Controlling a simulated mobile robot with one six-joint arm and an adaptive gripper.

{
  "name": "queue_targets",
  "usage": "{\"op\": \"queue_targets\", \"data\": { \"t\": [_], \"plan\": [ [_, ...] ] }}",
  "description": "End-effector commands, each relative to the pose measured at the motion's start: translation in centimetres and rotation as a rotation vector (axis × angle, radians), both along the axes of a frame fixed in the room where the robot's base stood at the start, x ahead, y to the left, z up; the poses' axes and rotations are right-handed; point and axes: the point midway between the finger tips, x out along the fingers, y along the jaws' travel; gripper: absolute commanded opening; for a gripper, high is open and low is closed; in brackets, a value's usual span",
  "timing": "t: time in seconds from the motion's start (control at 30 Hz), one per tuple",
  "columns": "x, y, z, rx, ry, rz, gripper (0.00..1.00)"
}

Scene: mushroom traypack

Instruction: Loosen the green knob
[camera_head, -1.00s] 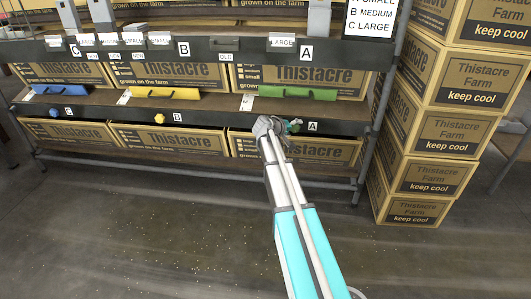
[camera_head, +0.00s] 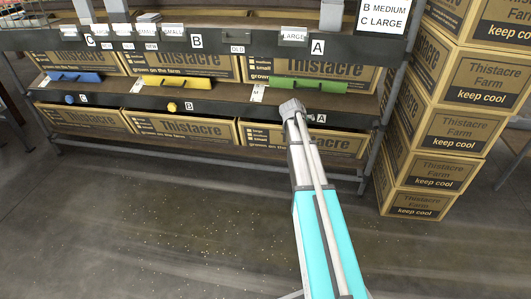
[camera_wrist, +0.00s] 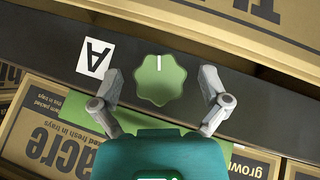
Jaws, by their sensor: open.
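The green knob (camera_wrist: 160,79) shows in the wrist view as a lobed disc with a white mark, on the dark shelf rail beside a white A label (camera_wrist: 95,57). My gripper (camera_wrist: 164,84) is open, with one finger on each side of the knob and visible gaps between fingers and knob. In the head view my gripper (camera_head: 297,108) reaches the lower rail near the A label (camera_head: 321,118) and hides the knob.
A yellow knob (camera_head: 172,107) and a blue knob (camera_head: 69,99) sit further left on the rail. Stacked cardboard boxes (camera_head: 440,140) stand right of the rack. The floor in front is clear.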

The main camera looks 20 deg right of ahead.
Motion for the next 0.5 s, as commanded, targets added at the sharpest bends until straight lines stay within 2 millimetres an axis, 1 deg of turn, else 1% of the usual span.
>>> {"op": "queue_targets", "data": {
  "t": [0.33,0.5],
  "plan": [
    [-0.1,-0.1,0.2,0.150,-0.088,0.000,0.96],
    [-1.2,0.9,1.8,0.149,-0.087,0.002,0.96]
  ]
}}
